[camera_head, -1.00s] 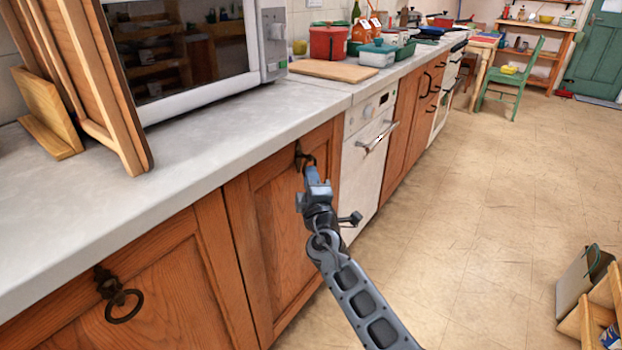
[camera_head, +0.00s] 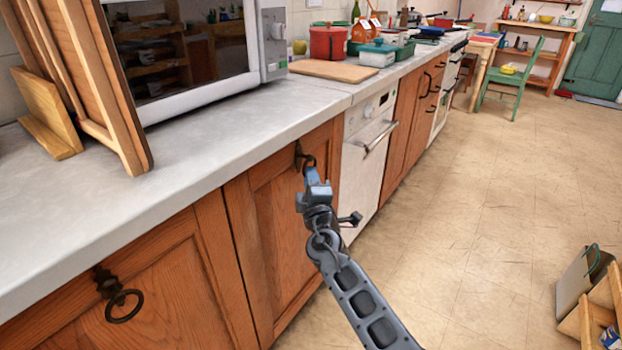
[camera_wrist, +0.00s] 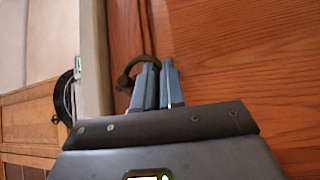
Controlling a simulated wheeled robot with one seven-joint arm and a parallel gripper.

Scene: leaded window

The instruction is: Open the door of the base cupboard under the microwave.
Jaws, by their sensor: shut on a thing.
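The base cupboard door (camera_head: 278,228) is wooden, with a recessed panel, below the counter near the microwave (camera_head: 190,55). It looks shut or very nearly so. Its dark ring handle (camera_head: 300,156) hangs at the upper right of the door. My gripper (camera_head: 312,176) is at this handle, its blue-grey fingers shut on the ring. In the wrist view, the fingers (camera_wrist: 152,86) are close together with the curved ring handle (camera_wrist: 128,70) at their tips. The part of the ring between the fingers is hidden.
Another cupboard door with a ring handle (camera_head: 122,305) is at the lower left. A white dishwasher (camera_head: 366,160) adjoins the door on the right. The floor (camera_head: 480,230) in front is clear, apart from a wooden rack (camera_head: 597,310) at the lower right.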

